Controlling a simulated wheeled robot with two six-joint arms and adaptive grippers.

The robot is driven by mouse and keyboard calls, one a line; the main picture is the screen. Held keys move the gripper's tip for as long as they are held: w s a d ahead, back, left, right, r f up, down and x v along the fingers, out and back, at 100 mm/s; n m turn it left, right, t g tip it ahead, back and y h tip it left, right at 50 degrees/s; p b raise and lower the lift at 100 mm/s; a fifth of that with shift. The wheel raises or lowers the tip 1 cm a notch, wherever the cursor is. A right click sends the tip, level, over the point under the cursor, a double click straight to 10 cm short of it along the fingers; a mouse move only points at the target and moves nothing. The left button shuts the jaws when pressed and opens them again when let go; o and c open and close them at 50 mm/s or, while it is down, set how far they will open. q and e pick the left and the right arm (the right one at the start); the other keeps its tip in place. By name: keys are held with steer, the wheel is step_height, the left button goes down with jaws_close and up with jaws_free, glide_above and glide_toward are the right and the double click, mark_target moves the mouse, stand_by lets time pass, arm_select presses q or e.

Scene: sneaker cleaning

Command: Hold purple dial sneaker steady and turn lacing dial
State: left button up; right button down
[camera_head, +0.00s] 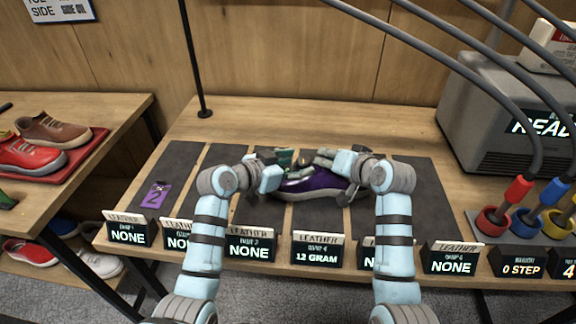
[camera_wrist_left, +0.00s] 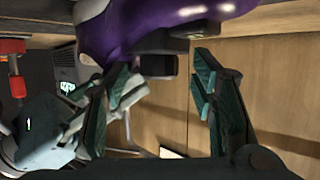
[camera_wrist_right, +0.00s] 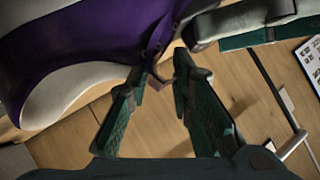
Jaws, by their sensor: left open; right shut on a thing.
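The purple sneaker (camera_head: 312,184) with a pale sole lies on the dark mats in the middle of the bench, between my two grippers. My right gripper (camera_wrist_right: 158,88) is shut on the sneaker, at a purple upper edge between its fingertips. My left gripper (camera_wrist_left: 158,78) is open at the sneaker's upper. A dark blocky part, perhaps the lacing dial (camera_wrist_left: 157,64), sits between its fingers with gaps at both sides. In the head view, the grippers hide much of the sneaker's top, and I cannot clearly make out the dial there.
Several small signs (camera_head: 317,249) line the bench's front edge. A grey machine (camera_head: 492,125) stands at the right, with colored plugs in sockets (camera_head: 493,219) before it. A thin black post (camera_head: 192,60) rises behind. Other shoes (camera_head: 55,134) sit on a left table.

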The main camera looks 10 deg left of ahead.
arm_select(q)
steer(key=v, duration=1.1)
steer(key=shift+s+a+r, duration=0.15)
steer(key=shift+s, duration=0.05)
arm_select(e)
steer(key=c, duration=1.3)
jaws_free()
steer(key=shift+c, duration=0.2)
steer(key=v, duration=1.2)
